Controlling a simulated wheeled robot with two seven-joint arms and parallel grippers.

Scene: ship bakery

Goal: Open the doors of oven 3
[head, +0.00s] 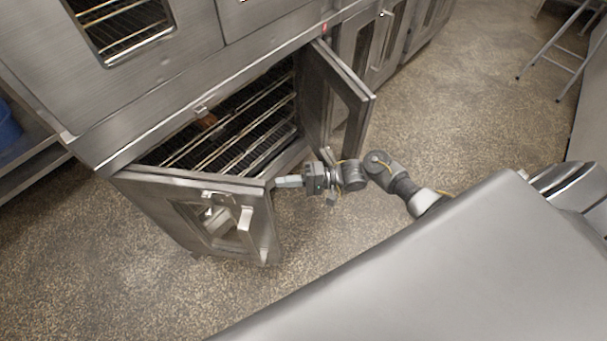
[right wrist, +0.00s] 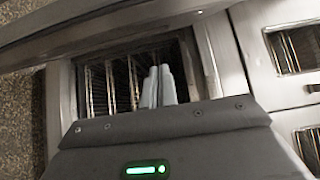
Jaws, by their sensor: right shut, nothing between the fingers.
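The oven's lower compartment stands open, with its wire racks (head: 235,135) showing inside. Its left door (head: 165,205) is swung out toward me, with a window and a handle (head: 245,218) on its outer face. Its right door (head: 358,100) is also swung out, on the far side of the opening. My right gripper (head: 278,181) is shut and empty, beside the free top corner of the left door; I cannot tell if it touches. In the right wrist view the shut fingers (right wrist: 158,86) point toward the racks (right wrist: 110,85). My left gripper is out of view.
An upper oven (head: 120,30) with a shut windowed front sits above. More steel ovens (head: 385,35) line the wall to the right. A metal stool (head: 560,60) stands at the top right. A shelf with a blue container (head: 8,125) is at the left edge. The speckled floor (head: 450,110) is clear.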

